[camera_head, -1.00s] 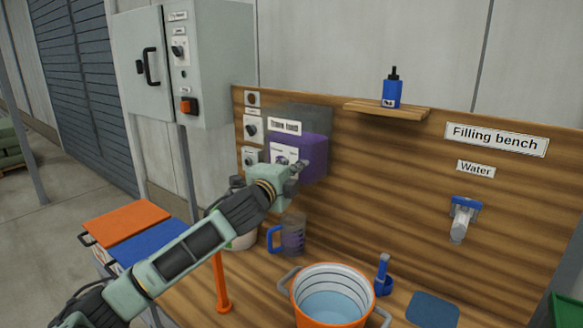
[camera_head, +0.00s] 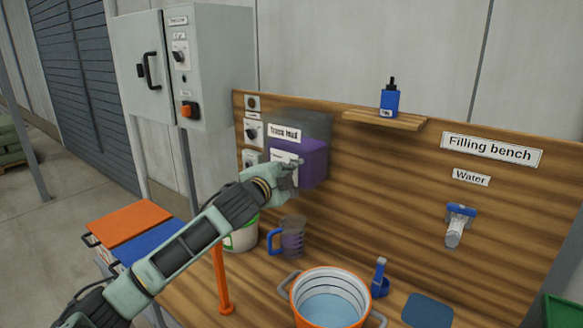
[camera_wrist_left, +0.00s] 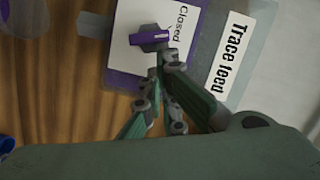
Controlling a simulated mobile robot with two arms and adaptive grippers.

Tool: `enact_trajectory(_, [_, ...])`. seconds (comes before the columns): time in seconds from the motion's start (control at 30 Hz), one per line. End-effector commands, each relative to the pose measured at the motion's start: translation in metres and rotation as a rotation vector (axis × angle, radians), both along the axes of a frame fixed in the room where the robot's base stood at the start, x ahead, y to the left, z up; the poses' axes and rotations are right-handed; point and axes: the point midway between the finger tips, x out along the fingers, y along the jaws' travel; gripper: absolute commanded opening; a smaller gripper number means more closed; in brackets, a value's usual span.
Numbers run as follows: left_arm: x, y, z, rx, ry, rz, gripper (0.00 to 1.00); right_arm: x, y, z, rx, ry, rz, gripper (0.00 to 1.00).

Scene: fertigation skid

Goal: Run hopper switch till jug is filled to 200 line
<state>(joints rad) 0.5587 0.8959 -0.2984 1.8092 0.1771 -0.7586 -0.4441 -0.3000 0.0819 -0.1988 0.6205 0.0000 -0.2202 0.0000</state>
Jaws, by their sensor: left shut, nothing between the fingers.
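The hopper (camera_head: 312,165) labelled "Trace feed" is a clear-topped box with purple contents on the wooden back panel. Its switch, a purple knob (camera_wrist_left: 148,39), sits on a white plate with the word "Closed" beside it in the left wrist view. My left gripper (camera_head: 294,166) is shut and empty in front of this plate, hiding the knob in the head view. In the left wrist view the fingertips (camera_wrist_left: 160,62) are at or just below the knob; contact is unclear. The jug (camera_head: 292,238), clear with a blue handle, stands below on the bench and looks purplish inside. Its line marks are unreadable.
A white tub (camera_head: 242,235) stands left of the jug, behind an orange post (camera_head: 223,280). An orange pot (camera_head: 331,284) of water, a blue scoop (camera_head: 380,279) and a blue mat (camera_head: 428,310) are to the right. A water tap (camera_head: 457,226) is on the panel.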

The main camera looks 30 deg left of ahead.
Motion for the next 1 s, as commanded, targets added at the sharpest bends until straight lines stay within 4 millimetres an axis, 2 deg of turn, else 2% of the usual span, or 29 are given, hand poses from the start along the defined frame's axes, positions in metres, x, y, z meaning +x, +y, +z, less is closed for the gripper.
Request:
enact_trajectory(0.03, [0.0, 0.003, 0.005, -0.04, 0.01, 0.006, 0.0, 0.0, 0.0, 0.013, 0.0, 0.0, 0.0, 0.4])
enact_trajectory(0.1, [0.0, 0.005, 0.008, -0.098, 0.015, 0.007, 0.0, 0.0, 0.0, 0.021, 0.0, 0.0, 0.0, 0.4])
enact_trajectory(0.4, [0.001, 0.011, 0.012, -0.313, 0.033, 0.007, 0.0, 0.0, 0.001, 0.05, 0.001, 0.0, 0.0, 0.4])
enact_trajectory(0.7, [0.001, 0.015, 0.013, -0.431, 0.042, 0.007, 0.0, 0.0, 0.004, 0.063, 0.004, 0.0, -0.001, 0.4])
enact_trajectory(1.0, [0.001, 0.016, 0.011, -0.457, 0.045, 0.009, 0.0, 0.0, 0.004, 0.064, 0.004, 0.0, 0.0, 0.4])
